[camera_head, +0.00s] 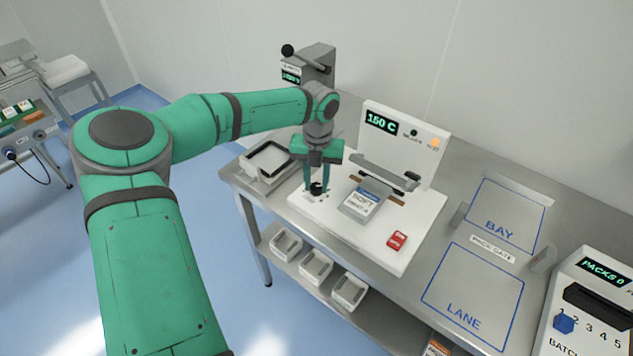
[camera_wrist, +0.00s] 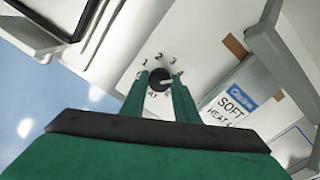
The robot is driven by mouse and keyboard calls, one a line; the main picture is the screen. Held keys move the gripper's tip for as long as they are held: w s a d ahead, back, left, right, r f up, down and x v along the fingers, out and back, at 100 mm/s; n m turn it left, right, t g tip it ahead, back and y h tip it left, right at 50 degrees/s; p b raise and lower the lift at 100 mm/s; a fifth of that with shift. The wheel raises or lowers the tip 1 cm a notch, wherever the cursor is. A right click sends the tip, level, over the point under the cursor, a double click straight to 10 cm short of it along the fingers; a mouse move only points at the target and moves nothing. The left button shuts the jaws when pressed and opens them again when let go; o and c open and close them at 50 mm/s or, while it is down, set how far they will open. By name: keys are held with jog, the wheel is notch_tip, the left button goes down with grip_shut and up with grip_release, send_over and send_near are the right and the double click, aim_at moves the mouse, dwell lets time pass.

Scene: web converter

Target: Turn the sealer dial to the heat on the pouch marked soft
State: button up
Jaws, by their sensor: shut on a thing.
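The sealer (camera_head: 428,150) is white, and its green display (camera_head: 381,121) reads 150 C. Its small black dial (camera_head: 317,188) is on the left of the base. My gripper (camera_head: 316,181) points down and is shut on the dial, a finger on each side. In the wrist view the dial (camera_wrist: 159,79) shows between the fingertips, with numbers 1 to 4 around it. A white mark shows on its right side; its exact setting is unclear. The pouch (camera_head: 362,200) lies on the base under the sealing bar. It reads SOFT, with a HEAT line whose figure I cannot read surely.
A red button (camera_head: 397,240) is at the base's front right. A grey tray (camera_head: 266,160) stands left of the sealer. An orange lamp (camera_head: 435,143) glows on the panel. Blue-outlined BAY (camera_head: 499,228) and LANE (camera_head: 464,316) areas are clear on the right. A PACKS counter (camera_head: 603,272) stands beyond.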

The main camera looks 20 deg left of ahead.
aim_at(317, 186)
jog(key=o, duration=1.1)
jog(key=shift+c, duration=0.2)
jog(key=shift+r, duration=0.1)
notch_tip(317, 186, up, 11)
jog(key=shift+d+f, duration=0.1)
jog(key=shift+f, duration=0.1)
